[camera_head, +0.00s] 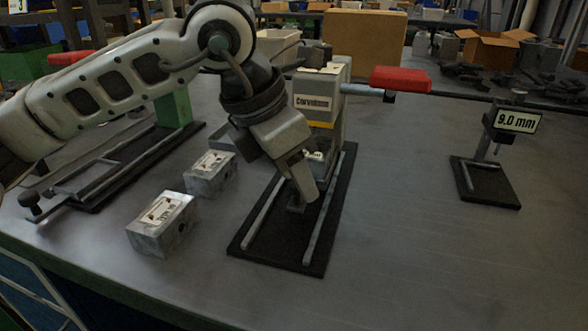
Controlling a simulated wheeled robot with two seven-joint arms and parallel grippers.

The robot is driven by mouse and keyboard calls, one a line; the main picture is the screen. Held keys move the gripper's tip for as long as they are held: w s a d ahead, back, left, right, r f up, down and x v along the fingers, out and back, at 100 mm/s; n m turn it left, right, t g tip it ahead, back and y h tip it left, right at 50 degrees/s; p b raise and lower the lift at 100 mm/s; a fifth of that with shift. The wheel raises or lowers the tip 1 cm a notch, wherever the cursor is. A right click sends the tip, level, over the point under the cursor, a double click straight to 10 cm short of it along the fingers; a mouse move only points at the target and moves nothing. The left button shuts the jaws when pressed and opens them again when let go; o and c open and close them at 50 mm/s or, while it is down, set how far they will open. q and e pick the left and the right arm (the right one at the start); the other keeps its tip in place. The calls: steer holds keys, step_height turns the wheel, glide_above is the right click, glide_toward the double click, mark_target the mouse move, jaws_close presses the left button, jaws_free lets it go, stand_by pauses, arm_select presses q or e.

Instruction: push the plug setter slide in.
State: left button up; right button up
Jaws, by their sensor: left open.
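A grey machine labelled "Corvelmane" (312,103) stands at the centre of the table, with a red-handled lever out to the right. Its black base (265,252) has two pale rails running towards the front. I take this to be the plug setter, though its label does not say so. My left gripper (306,192) points down over the rails, in front of the machine. It is open, but its fingers overlap in this view. A small dark part (296,208) shows just below the fingers; I cannot tell if they touch it. The slide is mostly hidden behind my gripper. My right gripper is not in view.
Two metal valve blocks (162,224) (211,174) lie left of the base. A green-posted fixture (174,107) with a black base and knobbed frame stands further left. A "9.0 mm" stand (516,121) is at right. The table's front right is clear.

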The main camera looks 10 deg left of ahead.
arm_select(q)
steer(key=shift+a+r, duration=0.1)
steer(key=shift+r, duration=0.3)
steer(key=p+v, duration=0.3)
steer(key=v, duration=1.2)
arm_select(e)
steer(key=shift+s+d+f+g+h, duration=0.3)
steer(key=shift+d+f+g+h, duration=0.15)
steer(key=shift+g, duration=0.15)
arm_select(q)
steer(key=shift+s, duration=0.1)
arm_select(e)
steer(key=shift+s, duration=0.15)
